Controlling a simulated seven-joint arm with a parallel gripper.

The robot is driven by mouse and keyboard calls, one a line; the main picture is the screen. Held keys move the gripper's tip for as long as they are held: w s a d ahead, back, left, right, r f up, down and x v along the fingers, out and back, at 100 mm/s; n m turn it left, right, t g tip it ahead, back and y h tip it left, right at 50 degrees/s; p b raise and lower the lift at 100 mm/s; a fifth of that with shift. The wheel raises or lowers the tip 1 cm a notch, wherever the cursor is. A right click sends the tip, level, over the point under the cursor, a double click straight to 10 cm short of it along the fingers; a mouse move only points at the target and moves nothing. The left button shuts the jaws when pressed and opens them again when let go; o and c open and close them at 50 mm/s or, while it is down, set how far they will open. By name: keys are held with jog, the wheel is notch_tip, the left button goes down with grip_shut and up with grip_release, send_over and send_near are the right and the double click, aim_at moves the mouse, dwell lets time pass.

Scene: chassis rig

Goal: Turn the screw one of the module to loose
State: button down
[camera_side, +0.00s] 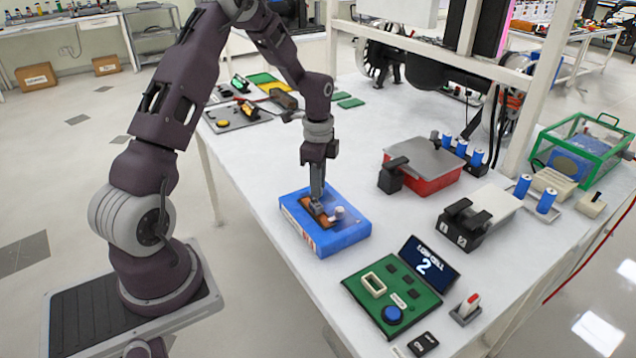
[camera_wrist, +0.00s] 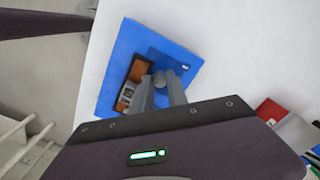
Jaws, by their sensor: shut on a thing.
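The blue module (camera_side: 346,238) lies on the white table and also shows in the wrist view (camera_wrist: 118,62). An orange recess (camera_side: 304,204) with a grey part sits in its top; the recess is left of my fingers in the wrist view (camera_wrist: 138,70). My gripper (camera_side: 318,203) points straight down at the module. In the wrist view, its two fingers close around a small round grey screw head (camera_wrist: 159,77). A small white knob (camera_side: 339,211) stands on the module right of the fingers in the side view. I cannot tell which screw is number one.
A green board (camera_side: 415,308) with a blue button and a display reading 2 (camera_side: 428,264) lie near the front edge. A red box with a grey lid (camera_side: 424,160) and a black-clamped fixture (camera_side: 466,222) stand to the right. Table around the module is clear.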

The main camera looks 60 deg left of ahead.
jog(key=n, duration=1.3)
jog(key=shift+n, duration=0.4)
jog(key=n, duration=0.7)
jog(key=shift+r, duration=0.1)
jog(key=n, duration=0.7)
jog(key=c, duration=1.3)
grip_release()
